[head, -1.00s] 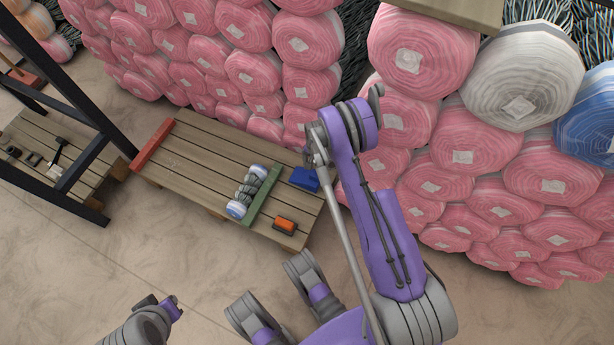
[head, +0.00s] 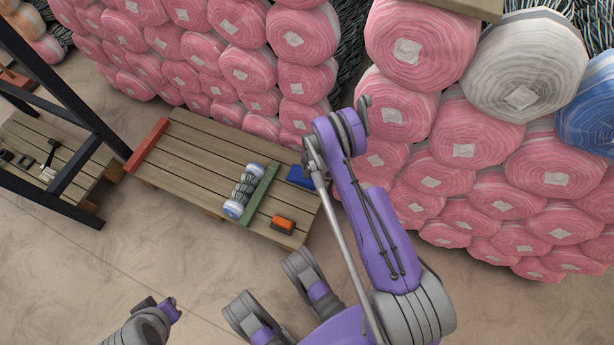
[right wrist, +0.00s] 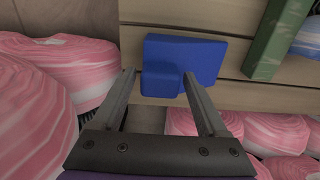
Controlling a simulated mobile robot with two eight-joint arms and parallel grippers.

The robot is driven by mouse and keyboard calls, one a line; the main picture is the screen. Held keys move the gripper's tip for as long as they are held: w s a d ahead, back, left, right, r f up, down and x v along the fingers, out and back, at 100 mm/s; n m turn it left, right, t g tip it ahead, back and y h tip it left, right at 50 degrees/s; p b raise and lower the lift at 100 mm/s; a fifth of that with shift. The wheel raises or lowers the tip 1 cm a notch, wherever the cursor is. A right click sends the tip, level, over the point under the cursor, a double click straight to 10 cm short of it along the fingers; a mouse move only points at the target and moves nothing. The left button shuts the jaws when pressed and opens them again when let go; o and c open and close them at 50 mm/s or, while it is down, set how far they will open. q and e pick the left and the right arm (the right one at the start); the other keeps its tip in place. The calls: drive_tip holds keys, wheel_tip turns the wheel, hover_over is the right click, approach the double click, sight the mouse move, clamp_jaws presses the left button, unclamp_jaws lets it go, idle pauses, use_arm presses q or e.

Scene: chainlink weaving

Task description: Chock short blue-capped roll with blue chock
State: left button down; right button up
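The blue chock (head: 299,177) lies on the right end of the wooden pallet (head: 187,165), partly hidden by my right arm in the head view. In the right wrist view the blue chock (right wrist: 205,58) shows as a wide slab with a raised block on its near side. My right gripper (right wrist: 160,92) is open, its fingertips at either side of that block; contact cannot be told. The short roll (head: 245,190), dark-wound with pale blue-white caps, lies on the pallet against a green bar (head: 262,195).
An orange block (head: 283,223) sits on the pallet's near right corner, and a red bar (head: 147,146) lies along its left end. Large pink rolls (head: 275,70) are stacked behind and to the right. A dark frame (head: 65,85) stands left. Floor in front is clear.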

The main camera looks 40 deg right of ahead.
clamp_jaws()
idle(0.4)
wheel_tip(320, 180, up, 10)
drive_tip(key=p, duration=0.2)
drive_tip(key=shift+p, duration=0.4)
drive_tip(key=shift+c, duration=2.4)
unclamp_jaws()
clamp_jaws()
